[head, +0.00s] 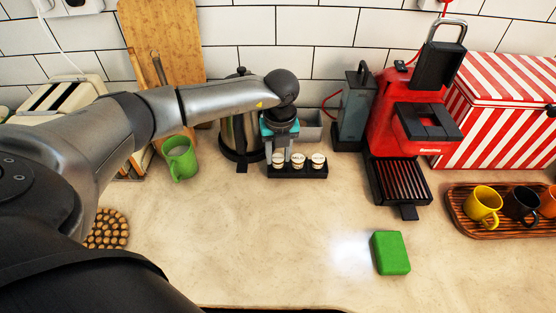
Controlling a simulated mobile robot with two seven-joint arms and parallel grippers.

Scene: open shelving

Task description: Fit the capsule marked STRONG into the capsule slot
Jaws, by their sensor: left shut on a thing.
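A small black rack (308,172) on the counter holds a row of three pale capsules; their markings are too small to read. My left gripper (279,152) points down over the left end of the rack. Its teal fingers are shut around the left capsule (278,160), which still sits at rack height. The middle capsule (298,160) and the right capsule (318,161) stand free of the fingers. The red coffee machine (386,115) stands to the right, with a raised black lever with a metal loop on top. I cannot make out its capsule slot. My right gripper is not in view.
A steel kettle (232,138) stands close behind my left gripper. A green mug (181,160) is left of it. A green sponge (390,253) lies at the front right. A wooden tray (470,230) holds mugs beyond the machine. The counter's front middle is clear.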

